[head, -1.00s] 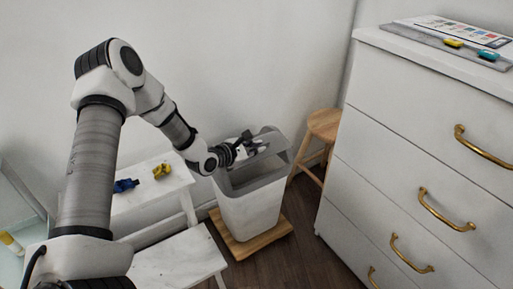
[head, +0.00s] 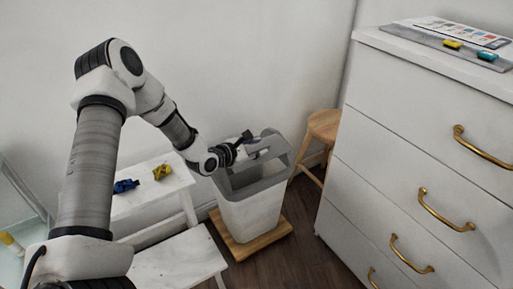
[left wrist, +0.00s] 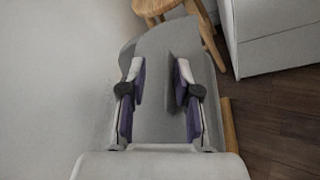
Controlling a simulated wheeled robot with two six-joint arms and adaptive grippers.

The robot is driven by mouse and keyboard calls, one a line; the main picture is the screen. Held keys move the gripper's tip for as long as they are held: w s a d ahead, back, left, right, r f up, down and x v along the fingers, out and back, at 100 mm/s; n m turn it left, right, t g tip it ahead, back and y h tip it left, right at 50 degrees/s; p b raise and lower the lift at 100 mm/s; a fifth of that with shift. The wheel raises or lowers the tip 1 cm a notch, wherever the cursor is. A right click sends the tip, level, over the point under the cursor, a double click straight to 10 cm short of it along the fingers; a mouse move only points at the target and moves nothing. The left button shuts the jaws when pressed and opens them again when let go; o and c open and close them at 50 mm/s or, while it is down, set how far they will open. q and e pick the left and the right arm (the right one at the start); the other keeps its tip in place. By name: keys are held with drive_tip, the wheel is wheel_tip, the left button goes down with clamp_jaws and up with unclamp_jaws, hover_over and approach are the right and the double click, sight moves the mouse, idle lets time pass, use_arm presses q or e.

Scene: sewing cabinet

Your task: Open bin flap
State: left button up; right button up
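A white bin (head: 252,217) with a grey lid rim (head: 264,186) stands against the wall. The front of its top is open, showing the grey inside. The grey flap (head: 274,143) appears tilted up at the far side, partly hidden by my gripper. My left gripper (head: 255,146) is over the bin top, beside the flap. In the left wrist view its two purple-padded fingers (left wrist: 160,72) are apart, with the grey flap surface (left wrist: 158,48) beyond and between them. I cannot tell if they touch it. My right gripper is not in view.
The bin stands on a wooden board (head: 233,247). A wooden stool (head: 323,125) is behind it and a white drawer cabinet (head: 400,150) to the right. White step shelves (head: 180,257) stand left, with blue (head: 125,186) and yellow (head: 162,172) items on the upper one.

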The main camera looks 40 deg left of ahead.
use_arm(q)
drive_tip(key=shift+s+a+r+p, duration=0.4)
drive_tip(key=shift+s+p, duration=0.3)
drive_tip(key=shift+p, duration=0.25)
drive_tip(key=p+v, duration=0.6)
drive_tip(key=v, duration=0.1)
drive_tip(key=shift+a+r+p, duration=0.2)
drive_tip(key=shift+a+p, duration=0.1)
drive_tip(key=shift+a, duration=0.05)
drive_tip(key=shift+f, duration=0.1)
drive_tip(key=shift+f+b, duration=0.1)
drive_tip(key=shift+b, duration=0.2)
